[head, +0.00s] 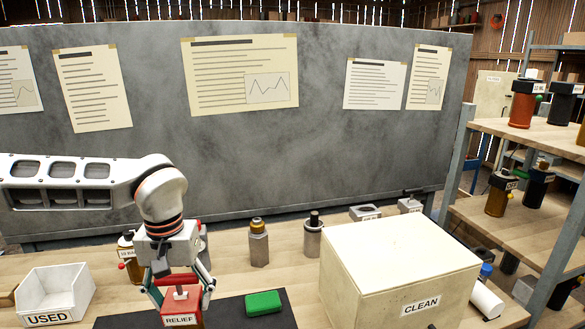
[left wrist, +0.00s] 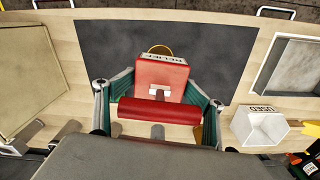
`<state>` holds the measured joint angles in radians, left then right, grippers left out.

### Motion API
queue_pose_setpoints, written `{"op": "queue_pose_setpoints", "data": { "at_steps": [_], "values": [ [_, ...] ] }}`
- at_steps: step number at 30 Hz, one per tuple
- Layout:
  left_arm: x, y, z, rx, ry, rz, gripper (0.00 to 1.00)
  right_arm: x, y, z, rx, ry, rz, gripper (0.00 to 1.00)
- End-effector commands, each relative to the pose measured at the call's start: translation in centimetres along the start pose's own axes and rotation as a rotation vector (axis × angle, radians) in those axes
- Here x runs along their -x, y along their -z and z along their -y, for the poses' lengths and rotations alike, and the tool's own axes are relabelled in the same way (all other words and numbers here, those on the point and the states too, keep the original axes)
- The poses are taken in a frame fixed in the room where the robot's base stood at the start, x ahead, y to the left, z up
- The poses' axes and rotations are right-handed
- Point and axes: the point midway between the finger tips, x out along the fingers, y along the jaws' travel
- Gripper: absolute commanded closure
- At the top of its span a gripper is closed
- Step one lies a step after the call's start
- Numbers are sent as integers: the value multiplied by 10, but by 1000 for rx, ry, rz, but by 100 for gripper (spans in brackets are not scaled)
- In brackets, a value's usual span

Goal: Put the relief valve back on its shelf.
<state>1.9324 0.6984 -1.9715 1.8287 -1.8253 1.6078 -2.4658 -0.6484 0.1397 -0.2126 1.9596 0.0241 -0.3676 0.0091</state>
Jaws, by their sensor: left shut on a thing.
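The relief valve (head: 181,318) is a red block with a white label reading RELIEF, near the bottom of the head view. My left gripper (head: 181,294) comes down over it from above, its fingers shut on either side of it. In the left wrist view the red block (left wrist: 160,77) sits between the fingers, with a red bar across its near side and a brass round part at its far end. I cannot tell whether it touches the dark mat (head: 115,322). Wooden shelves (head: 530,135) stand at the right. My right gripper is not in view.
A white USED bin (head: 58,290) is left of the mat, and a green block (head: 264,302) lies on it. A large CLEAN box (head: 400,255) stands between mat and shelves. Metal fittings (head: 258,243) stand behind. The shelves hold several labelled parts (head: 523,104); a grey panel (head: 240,150) rises behind.

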Motion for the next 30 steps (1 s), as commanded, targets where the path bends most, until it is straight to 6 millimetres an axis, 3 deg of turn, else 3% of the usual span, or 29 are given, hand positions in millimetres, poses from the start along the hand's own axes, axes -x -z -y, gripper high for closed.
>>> {"op": "queue_pose_setpoints", "data": {
  "at_steps": [3,9,30],
  "values": [
    [-23,-23,11,-55,-2,-1,92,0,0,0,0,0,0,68],
    [-43,-44,19,-101,-3,-3,92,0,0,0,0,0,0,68],
    [-45,-46,20,-104,-2,-4,92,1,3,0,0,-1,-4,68]
  ]
}}
